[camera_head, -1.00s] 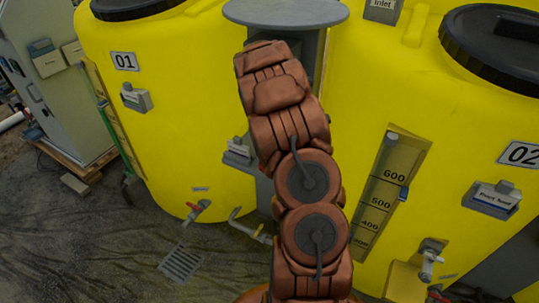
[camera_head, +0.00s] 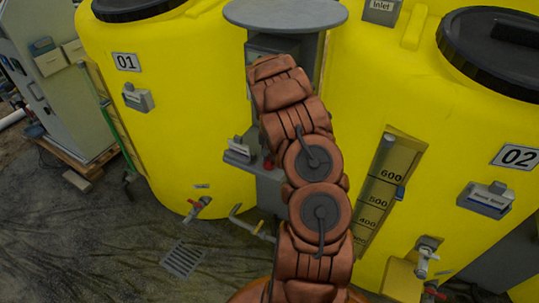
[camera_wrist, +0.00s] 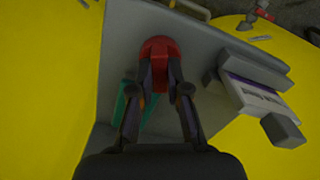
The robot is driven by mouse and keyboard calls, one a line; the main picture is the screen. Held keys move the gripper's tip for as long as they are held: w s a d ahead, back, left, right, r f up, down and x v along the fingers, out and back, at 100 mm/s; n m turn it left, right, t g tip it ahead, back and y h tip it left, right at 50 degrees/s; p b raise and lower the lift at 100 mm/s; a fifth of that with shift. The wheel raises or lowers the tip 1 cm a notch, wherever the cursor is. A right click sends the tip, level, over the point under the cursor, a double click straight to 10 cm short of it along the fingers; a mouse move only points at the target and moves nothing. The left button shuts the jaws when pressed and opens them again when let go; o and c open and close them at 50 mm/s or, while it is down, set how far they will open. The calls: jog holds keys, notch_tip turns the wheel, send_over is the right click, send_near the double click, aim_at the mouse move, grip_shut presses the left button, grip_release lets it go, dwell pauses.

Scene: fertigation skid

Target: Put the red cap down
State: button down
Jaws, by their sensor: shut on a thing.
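The red cap (camera_wrist: 159,47) shows at the top centre of the wrist view, between the tips of my gripper (camera_wrist: 161,72). My gripper is shut on it. The cap is over a grey surface (camera_wrist: 128,30); I cannot tell whether it touches that surface. In the head view a small red spot, likely the cap (camera_head: 268,162), shows just left of my arm, by a grey ledge (camera_head: 243,160) between the two yellow tanks. My gripper is hidden behind my arm in the head view.
A grey holder with a labelled block (camera_wrist: 255,90) stands right of my gripper. A green object (camera_wrist: 125,108) is close by the left finger. Yellow tank 01 (camera_head: 170,75) and yellow tank 02 (camera_head: 385,80) flank the narrow grey stand, under a round grey top (camera_head: 286,12).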

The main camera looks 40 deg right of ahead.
aim_at(269, 157)
jog(key=c, duration=1.2)
grip_release()
jog(key=shift+o, duration=0.2)
notch_tip(269, 157, up, 12)
jog(key=f+b, duration=0.1)
jog(key=b, duration=0.2)
jog(key=s+a+r+n, duration=0.1)
jog(key=s+a+r, duration=0.1)
jog(key=a+r, duration=0.35)
jog(key=s+a+r+n, duration=0.1)
jog(key=s+a+r, duration=0.2)
jog(key=a, duration=0.5)
jog(key=s+a+r+n+g, duration=0.1)
jog(key=s+a+r+n, duration=0.25)
jog(key=s+a, duration=0.6)
jog(key=s+a+n, duration=0.4)
jog(key=s+a, duration=0.9)
jog(key=s, duration=0.4)
jog(key=shift+a+f+n+g, duration=0.3)
jog(key=shift+a+n+g, duration=0.05)
jog(key=shift+g, duration=0.05)
